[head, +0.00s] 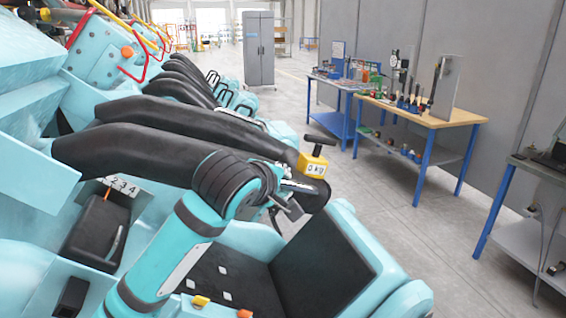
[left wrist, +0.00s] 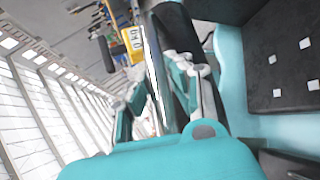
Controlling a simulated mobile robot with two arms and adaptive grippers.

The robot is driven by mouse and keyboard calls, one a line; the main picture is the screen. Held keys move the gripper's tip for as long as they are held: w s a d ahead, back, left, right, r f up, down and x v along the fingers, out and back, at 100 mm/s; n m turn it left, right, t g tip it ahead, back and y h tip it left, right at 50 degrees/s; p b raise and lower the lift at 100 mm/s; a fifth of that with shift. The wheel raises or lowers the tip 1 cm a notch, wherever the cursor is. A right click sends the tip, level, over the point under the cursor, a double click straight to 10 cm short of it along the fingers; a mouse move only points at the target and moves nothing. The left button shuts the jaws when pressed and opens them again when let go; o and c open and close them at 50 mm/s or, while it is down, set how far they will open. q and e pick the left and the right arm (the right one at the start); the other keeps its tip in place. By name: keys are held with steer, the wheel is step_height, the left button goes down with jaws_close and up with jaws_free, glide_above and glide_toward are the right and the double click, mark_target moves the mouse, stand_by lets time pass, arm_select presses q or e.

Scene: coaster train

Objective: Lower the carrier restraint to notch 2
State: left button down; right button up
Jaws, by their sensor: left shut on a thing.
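The carrier restraint (head: 150,150), a long black padded arm, reaches from the teal car toward the right. A yellow gauge (head: 312,165) reading 0 kg, with a black T-handle, sits at its far end; it also shows in the left wrist view (left wrist: 131,40). My left gripper (head: 285,203) is shut at that end, just below the gauge. In the left wrist view its fingers (left wrist: 158,95) close around a dark, bar-like part. The exact contact is partly hidden. A numbered notch plate (head: 122,187) has an orange pointer (head: 107,194) near its left numbers; the exact notch is unclear. My right gripper is not in view.
A black seat (head: 320,255) lies below my left arm. More restraints and teal cars stand behind at left. A wooden-topped workbench (head: 440,118) with tools stands right, beyond a clear grey floor (head: 400,235). A grey cabinet (head: 259,48) stands at the back.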

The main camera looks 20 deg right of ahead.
arm_select(q)
steer(key=shift+a+f, duration=0.1)
steer(key=shift+f, duration=0.65)
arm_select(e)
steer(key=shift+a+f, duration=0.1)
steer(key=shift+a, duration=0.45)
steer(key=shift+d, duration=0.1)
arm_select(q)
steer(key=c, duration=1.2)
jaws_free()
steer(key=shift+r, duration=0.1)
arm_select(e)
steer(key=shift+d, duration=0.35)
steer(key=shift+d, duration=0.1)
arm_select(q)
steer(key=v, duration=1.2)
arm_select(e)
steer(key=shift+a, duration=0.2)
arm_select(q)
steer(key=shift+r, duration=0.1)
